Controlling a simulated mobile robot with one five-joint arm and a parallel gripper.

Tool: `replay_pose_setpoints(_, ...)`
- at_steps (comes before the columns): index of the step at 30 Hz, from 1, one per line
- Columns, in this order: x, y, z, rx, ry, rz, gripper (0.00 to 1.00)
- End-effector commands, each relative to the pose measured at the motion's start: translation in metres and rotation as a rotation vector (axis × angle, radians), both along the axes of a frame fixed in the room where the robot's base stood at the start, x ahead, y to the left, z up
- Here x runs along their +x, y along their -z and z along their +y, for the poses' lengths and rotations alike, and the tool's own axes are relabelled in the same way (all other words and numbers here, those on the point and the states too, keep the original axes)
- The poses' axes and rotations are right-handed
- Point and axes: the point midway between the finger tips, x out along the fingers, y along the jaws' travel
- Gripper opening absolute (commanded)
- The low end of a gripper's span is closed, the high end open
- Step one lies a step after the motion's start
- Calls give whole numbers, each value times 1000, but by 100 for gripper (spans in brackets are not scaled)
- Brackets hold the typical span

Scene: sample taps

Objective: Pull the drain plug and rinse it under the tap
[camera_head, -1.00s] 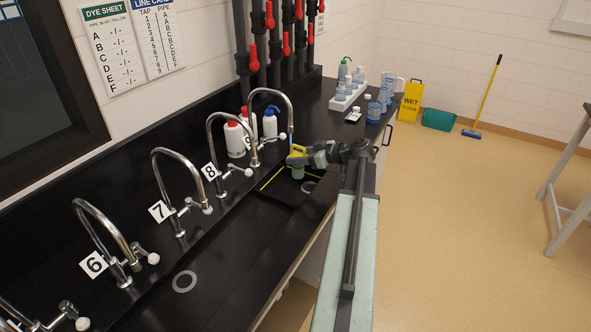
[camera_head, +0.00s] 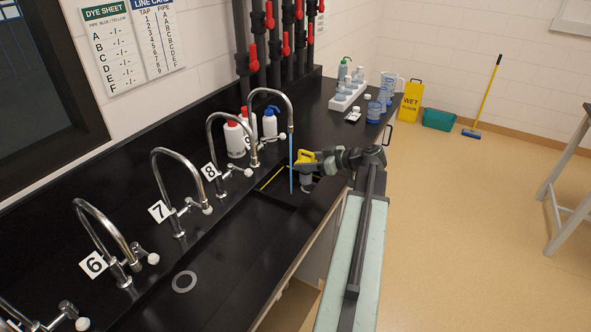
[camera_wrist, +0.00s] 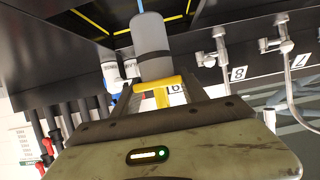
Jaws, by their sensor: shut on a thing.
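My gripper (camera_head: 304,160) is shut on the drain plug (camera_wrist: 152,45), a grey cylinder that hangs below it. The plug hides most of the drain.
Taps 8 (camera_head: 213,135), 7 (camera_head: 160,170) and 6 (camera_head: 92,225) stand to the left along the bench. Wash bottles (camera_head: 236,140) stand behind tap 9. A bottle rack (camera_head: 345,98) and beakers are at the far end.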

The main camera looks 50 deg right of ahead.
Motion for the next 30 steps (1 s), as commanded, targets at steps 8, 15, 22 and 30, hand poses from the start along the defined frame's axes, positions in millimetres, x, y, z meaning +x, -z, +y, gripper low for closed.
replay_pose_setpoints(8,-25,0,9,1,1,-1,0)
replay_pose_setpoints(15,-37,0,12,2,-1,-1,0)
replay_pose_setpoints(22,-36,0,12,1,-1,-1,0)
replay_pose_setpoints(30,-36,0,12,1,-1,-1,0)
